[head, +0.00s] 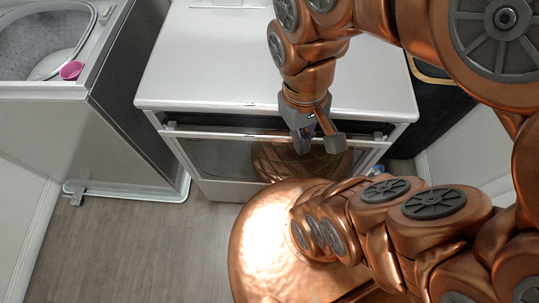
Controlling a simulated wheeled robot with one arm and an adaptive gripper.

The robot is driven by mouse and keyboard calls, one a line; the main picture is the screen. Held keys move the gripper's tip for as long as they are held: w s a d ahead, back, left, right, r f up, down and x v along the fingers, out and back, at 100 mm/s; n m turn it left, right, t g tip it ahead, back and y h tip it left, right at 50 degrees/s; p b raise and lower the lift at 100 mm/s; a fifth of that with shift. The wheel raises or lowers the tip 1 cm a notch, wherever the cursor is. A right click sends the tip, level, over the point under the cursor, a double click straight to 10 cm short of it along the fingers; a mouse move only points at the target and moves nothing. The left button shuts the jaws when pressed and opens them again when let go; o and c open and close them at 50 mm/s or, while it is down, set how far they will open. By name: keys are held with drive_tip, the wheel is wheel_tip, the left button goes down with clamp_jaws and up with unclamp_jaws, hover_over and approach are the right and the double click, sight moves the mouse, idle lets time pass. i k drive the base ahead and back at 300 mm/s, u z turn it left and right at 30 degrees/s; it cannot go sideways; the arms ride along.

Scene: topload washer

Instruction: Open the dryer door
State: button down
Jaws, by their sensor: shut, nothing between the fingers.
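The dryer is the white box-shaped machine (215,60) in the middle of the head view. Its front door (212,158) has a dark, glassy panel that reflects copper. A light bar-like handle (205,132) runs across the door's top. A dark strip shows between the top panel and this bar; I cannot tell whether the door is ajar. My gripper (312,143) points down at the front, right of the door's middle, by the bar. It is shut and holds nothing visible. Whether it touches the bar is unclear. My arm and body hide the door's lower right.
A top-load washer (60,125) with its drum open stands at the left, a pink cup (71,70) on its rim. Wood floor (130,240) is clear at the lower left. A dark object (436,115) stands right of the dryer, near a white wall.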

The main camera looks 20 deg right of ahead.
sight(253, 150)
drive_tip(key=u, duration=0.4)
drive_tip(key=k, duration=1.1)
drive_tip(key=u, duration=1.55)
